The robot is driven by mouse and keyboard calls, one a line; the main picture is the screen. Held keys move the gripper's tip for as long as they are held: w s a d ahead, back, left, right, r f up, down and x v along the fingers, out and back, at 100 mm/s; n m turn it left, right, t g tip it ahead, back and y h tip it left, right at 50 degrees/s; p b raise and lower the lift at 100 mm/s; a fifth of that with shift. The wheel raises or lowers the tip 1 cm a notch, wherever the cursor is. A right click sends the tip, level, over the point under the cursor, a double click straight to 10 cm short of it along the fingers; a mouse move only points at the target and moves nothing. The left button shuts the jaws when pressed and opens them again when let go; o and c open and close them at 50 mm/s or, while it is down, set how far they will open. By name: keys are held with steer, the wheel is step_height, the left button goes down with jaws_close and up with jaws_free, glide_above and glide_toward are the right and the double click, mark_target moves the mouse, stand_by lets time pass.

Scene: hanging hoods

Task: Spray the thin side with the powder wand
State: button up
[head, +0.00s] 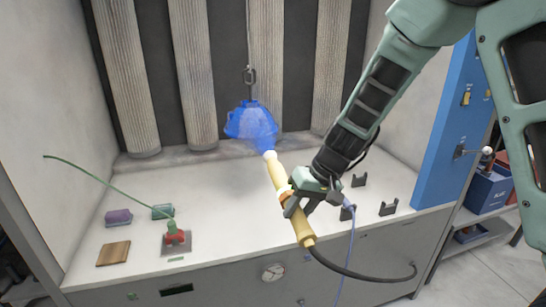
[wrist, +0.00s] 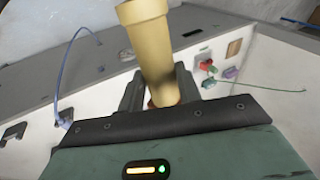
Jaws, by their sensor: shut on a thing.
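My gripper (head: 303,193) is shut on the powder wand (head: 276,172), a cream-yellow rod with a pale nozzle. The wand tilts, its nozzle up and to the left, close below a blue hood (head: 251,122) that hangs from a hook. Blue haze lies around the hood and by the nozzle, so the hood's thin side cannot be made out. In the wrist view the wand (wrist: 152,50) stands between the fingers (wrist: 160,92). A dark hose runs from the wand's lower end to the bench front.
The white bench (head: 225,195) holds a red valve-like piece (head: 174,236) with a long green rod, a purple block (head: 118,217), a green block (head: 162,211) and a brown square (head: 113,253). Black brackets (head: 388,208) stand at right, beside a blue panel (head: 448,125). Grey pleated columns (head: 190,70) line the back.

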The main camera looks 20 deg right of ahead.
steer(key=shift+r, duration=0.1)
steer(key=shift+r+p, duration=0.95)
steer(key=shift+r, duration=0.5)
steer(key=shift+s+f+b, duration=0.1)
steer(key=shift+s+b, duration=0.3)
steer(key=shift+b, duration=0.05)
steer(key=s+b, duration=0.3)
steer(key=s, duration=0.6)
